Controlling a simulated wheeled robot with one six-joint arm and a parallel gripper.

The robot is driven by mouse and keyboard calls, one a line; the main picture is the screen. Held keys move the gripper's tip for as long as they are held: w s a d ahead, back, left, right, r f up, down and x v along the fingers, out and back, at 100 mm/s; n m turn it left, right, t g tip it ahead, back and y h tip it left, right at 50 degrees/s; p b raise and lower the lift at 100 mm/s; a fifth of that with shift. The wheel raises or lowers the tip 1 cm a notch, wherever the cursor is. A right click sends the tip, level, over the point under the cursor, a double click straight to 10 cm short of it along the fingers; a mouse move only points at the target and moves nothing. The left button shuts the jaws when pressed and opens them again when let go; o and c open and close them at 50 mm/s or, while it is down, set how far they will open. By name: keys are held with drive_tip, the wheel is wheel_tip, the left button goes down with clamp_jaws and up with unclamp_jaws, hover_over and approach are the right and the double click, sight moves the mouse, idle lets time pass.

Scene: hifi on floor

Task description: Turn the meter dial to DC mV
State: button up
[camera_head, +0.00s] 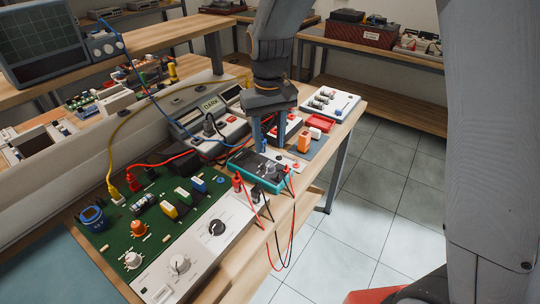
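A teal-edged, dark-faced box that looks like the meter (245,163) lies on the wooden bench, with red and black leads at its near right end. Its dial and markings are too small to read. My gripper (268,146) points down over the far side of the box. Its two blue-grey fingers are apart, with a gap between them and nothing visibly held. The fingertips look close to the box's far edge; I cannot tell whether they touch it.
A green circuit board (150,222) with knobs, plugs and a white panel (196,258) lies nearer. A grey instrument with a display (207,112) stands left of my gripper. Small red, orange and blue parts crowd its right. Loose leads hang over the bench edge.

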sight(270, 164)
wheel_tip(270, 164, down, 7)
drive_tip(key=shift+f+p, duration=0.2)
drive_tip(key=shift+p, duration=0.45)
clamp_jaws()
